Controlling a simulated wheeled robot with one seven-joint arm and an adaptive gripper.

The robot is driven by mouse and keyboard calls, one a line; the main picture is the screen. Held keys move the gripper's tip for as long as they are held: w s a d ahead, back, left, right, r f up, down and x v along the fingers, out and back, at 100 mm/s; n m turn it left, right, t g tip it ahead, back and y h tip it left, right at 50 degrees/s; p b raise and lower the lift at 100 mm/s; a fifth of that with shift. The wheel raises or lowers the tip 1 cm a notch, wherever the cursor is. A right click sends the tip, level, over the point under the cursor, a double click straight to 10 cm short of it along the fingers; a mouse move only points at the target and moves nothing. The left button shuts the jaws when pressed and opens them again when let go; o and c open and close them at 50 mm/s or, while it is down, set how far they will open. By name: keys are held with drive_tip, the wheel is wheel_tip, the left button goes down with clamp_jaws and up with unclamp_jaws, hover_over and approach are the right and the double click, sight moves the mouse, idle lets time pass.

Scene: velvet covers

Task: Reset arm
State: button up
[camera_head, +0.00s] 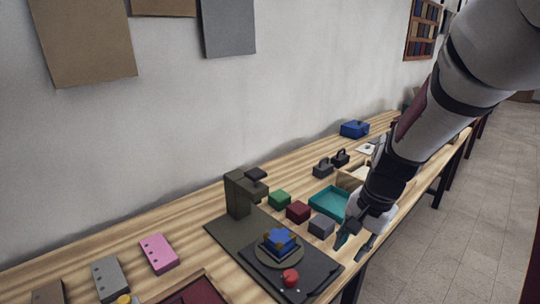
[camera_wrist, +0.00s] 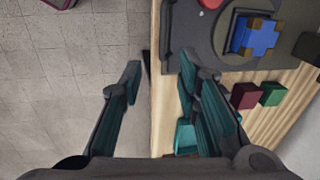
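My gripper (camera_head: 356,240) hangs over the front edge of the wooden table (camera_head: 195,248), to the right of the dark press-like stand. In the wrist view my gripper (camera_wrist: 160,82) shows its two fingers wide apart, with only floor and the table edge between them. It is open and empty. My arm reaches in from the upper right in the head view.
A dark stand (camera_head: 238,193) has a base plate holding a blue block (camera_head: 279,240) and a red knob (camera_head: 290,278). Green (camera_head: 279,200), dark red (camera_head: 298,211) and grey (camera_head: 321,227) blocks sit beside a teal tray (camera_head: 327,202). The floor (camera_head: 455,250) at right is clear.

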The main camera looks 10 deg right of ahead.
drive_tip(key=s+a+r+n+t, duration=0.1)
drive_tip(key=s+r+n, duration=0.4)
drive_tip(key=s, duration=0.5)
drive_tip(key=s+a+r+n+t+h, duration=0.1)
drive_tip(key=s+a+r+n, duration=0.2)
drive_tip(key=s+r, duration=0.6)
drive_tip(key=shift+s+n, duration=0.5)
drive_tip(key=shift+n, duration=0.7)
drive_tip(key=shift+a, duration=0.15)
